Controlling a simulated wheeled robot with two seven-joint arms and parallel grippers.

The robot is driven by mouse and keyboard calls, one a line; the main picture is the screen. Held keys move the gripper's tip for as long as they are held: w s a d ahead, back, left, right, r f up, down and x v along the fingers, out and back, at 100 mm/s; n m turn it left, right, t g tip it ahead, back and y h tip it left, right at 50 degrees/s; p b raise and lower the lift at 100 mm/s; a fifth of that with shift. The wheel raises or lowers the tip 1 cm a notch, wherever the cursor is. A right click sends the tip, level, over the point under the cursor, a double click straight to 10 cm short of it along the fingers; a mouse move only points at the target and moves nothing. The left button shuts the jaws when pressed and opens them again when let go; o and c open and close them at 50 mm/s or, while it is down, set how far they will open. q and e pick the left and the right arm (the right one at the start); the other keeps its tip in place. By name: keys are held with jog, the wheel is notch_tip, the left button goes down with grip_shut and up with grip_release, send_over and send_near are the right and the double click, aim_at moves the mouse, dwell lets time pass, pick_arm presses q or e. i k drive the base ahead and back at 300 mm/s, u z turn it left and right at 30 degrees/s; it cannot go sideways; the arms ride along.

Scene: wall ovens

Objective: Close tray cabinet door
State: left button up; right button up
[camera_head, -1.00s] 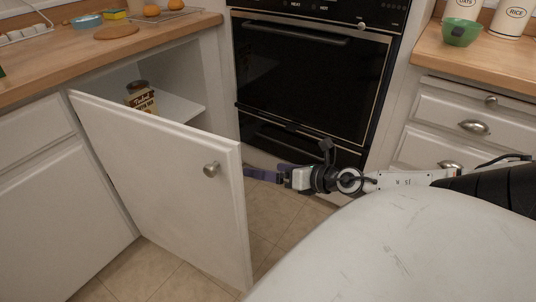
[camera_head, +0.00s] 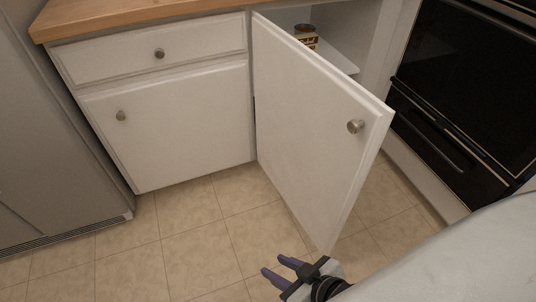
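The white tray cabinet door (camera_head: 310,125) stands wide open, swung out toward me, with its round metal knob (camera_head: 355,126) near the upper free edge. Behind it the cabinet interior (camera_head: 345,35) shows, with a small labelled jar (camera_head: 306,38) on a shelf, partly hidden by the door. My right gripper (camera_head: 272,264) shows at the bottom of the view with its two purple fingers apart and nothing between them. In the picture it lies below and left of the door's lower free corner, apart from it over the floor. My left gripper is not in view.
A black oven (camera_head: 450,90) stands at the right. A closed drawer (camera_head: 150,55) and closed lower door (camera_head: 175,125) are left of the open door, under a wooden counter (camera_head: 120,17). A grey fridge (camera_head: 50,140) stands far left. Tiled floor (camera_head: 190,245) is clear.

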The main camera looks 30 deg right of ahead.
aim_at(320, 133)
jog(key=u, duration=0.25)
jog(key=i, duration=1.45)
jog(key=z, duration=3.65)
jog(key=k, duration=0.85)
jog(key=u, duration=0.4)
